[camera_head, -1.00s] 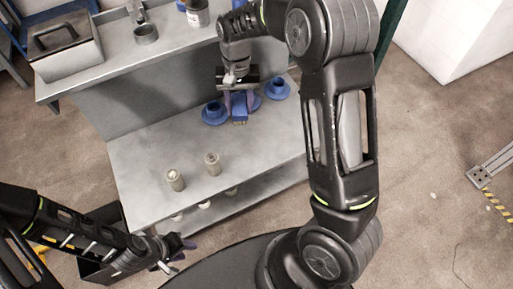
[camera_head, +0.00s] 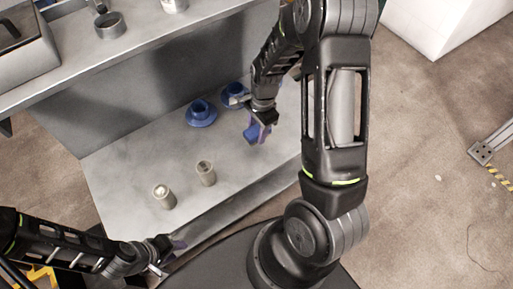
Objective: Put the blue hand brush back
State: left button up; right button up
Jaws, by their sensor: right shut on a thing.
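The blue hand brush (camera_head: 252,136) is in my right gripper (camera_head: 262,129), which is shut on it. The gripper hides part of the brush, and its bristles cannot be made out. Brush and gripper are over the right part of the grey lower bench surface (camera_head: 125,165); whether the brush touches the surface is unclear. My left gripper (camera_head: 176,244) is at the lower left, off the bench's front edge and away from the brush. Its fingers are too small and dark to tell open from shut.
Two blue cups on saucers, one at left (camera_head: 200,114) and one behind the gripper (camera_head: 233,94), stand near the brush. Two small beige cylinders (camera_head: 163,195) (camera_head: 205,172) stand near the front. A grey upper shelf (camera_head: 140,42) carries a metal ring-shaped pot (camera_head: 110,25).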

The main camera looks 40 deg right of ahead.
send_over(256, 152)
jog(key=f, duration=0.5)
jog(key=shift+w+d+b, duration=0.1)
jog(key=shift+d+b, duration=0.1)
jog(key=shift+b, duration=0.15)
jog(key=shift+f+b, duration=0.35)
jog(key=shift+f, duration=1.55)
jog(key=shift+f, duration=0.1)
jog(key=o, duration=1.3)
jog(key=r, duration=0.4)
jog(key=d+r+p, duration=0.1)
jog(key=r, duration=0.3)
jog(key=r+p, duration=0.1)
jog(key=r, duration=0.3)
jog(key=shift+d, duration=0.2)
